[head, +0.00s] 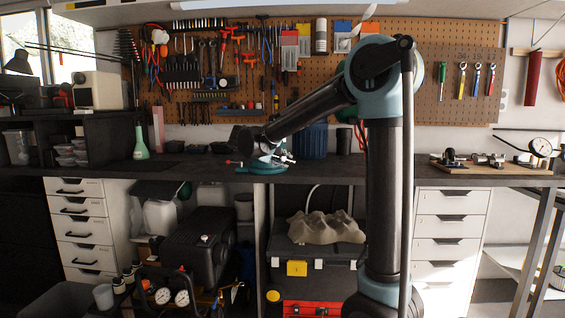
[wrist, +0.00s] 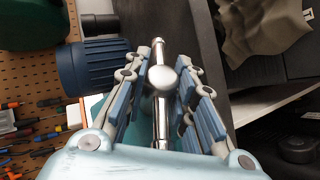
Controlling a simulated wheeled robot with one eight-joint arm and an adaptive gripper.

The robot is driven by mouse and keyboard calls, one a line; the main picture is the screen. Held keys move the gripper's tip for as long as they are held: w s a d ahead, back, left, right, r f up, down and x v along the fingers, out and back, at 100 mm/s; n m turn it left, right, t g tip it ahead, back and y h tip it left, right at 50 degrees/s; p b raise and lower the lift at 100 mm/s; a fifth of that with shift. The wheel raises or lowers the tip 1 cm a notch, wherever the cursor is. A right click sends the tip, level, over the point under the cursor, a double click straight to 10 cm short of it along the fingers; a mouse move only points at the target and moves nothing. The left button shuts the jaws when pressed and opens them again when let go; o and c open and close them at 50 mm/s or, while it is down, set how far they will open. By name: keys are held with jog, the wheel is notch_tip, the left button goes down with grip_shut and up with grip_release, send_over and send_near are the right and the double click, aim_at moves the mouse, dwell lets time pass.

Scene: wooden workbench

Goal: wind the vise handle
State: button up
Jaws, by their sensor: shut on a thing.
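The vise (head: 263,161) is a small teal tool on the workbench, left of the middle in the head view. Its handle (wrist: 160,130) is a shiny metal bar through a round screw head, seen close up in the wrist view. My gripper (wrist: 165,78) has its blue-grey fingers on both sides of the handle and is shut on it. The bar sticks out beyond the fingertips and back toward the palm. In the head view my arm reaches down-left to the vise and partly hides it. Most of the vise body is hidden in the wrist view.
A blue ribbed bin (head: 310,138) stands close behind and right of the vise. A green bottle (head: 140,145) stands to the left. A board with gauge parts (head: 490,166) lies at the far right. A tool pegboard (head: 330,85) rises behind. Bench top between is mostly clear.

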grip_shut()
jog(key=o, duration=1.1)
grip_release()
jog(key=shift+w+f, duration=0.1)
jog(key=shift+c, duration=0.2)
jog(key=v, duration=1.2)
